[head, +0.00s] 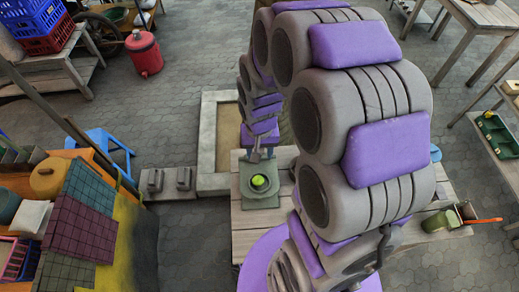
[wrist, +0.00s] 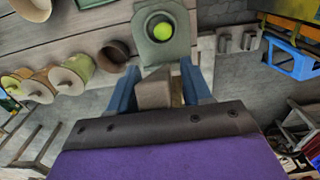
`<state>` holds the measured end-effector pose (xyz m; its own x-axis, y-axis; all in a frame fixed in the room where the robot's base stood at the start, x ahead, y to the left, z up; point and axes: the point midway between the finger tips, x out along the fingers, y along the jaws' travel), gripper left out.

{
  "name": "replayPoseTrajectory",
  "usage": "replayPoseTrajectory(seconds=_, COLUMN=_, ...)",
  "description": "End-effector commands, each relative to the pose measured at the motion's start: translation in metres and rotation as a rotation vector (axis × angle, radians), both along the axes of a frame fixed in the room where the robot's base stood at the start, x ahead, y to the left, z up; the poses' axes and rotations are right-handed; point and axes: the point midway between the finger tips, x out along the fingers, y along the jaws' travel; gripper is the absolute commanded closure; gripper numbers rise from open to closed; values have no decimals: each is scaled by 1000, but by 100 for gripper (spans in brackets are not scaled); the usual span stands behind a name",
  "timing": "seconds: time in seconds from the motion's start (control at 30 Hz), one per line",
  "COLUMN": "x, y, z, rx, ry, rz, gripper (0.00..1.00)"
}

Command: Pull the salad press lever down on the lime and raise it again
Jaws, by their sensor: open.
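The lime (head: 260,182) sits on the grey-green salad press (head: 262,201) at the far end of the wooden table. In the wrist view the lime (wrist: 163,32) lies in the round recess of the press (wrist: 152,54), just beyond the fingers. My gripper (head: 258,153) is at the back edge of the press, close to the lime. In the wrist view my gripper (wrist: 160,70) is open, its two blue fingers apart. A tan-grey block (wrist: 153,94) shows between the fingers. I cannot tell whether it is the lever or whether a finger touches it.
Several pots and cups (wrist: 73,75) stand beside the press in the wrist view. The wooden table (head: 250,240) is partly hidden by my arm. A stone-edged pit (head: 208,140) lies behind it. A blue stool (head: 100,146) stands left.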

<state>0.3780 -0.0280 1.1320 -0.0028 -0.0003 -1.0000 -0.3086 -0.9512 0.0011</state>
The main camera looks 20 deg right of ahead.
Motion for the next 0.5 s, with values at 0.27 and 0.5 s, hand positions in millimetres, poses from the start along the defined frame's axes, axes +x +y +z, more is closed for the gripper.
replayPoseTrajectory(seconds=0.27, x=1, y=0, z=0, rx=0, ry=-1, rz=0, gripper=58)
replayPoseTrajectory(seconds=0.5, x=1, y=0, z=0, rx=1, ry=-1, rz=0, gripper=81)
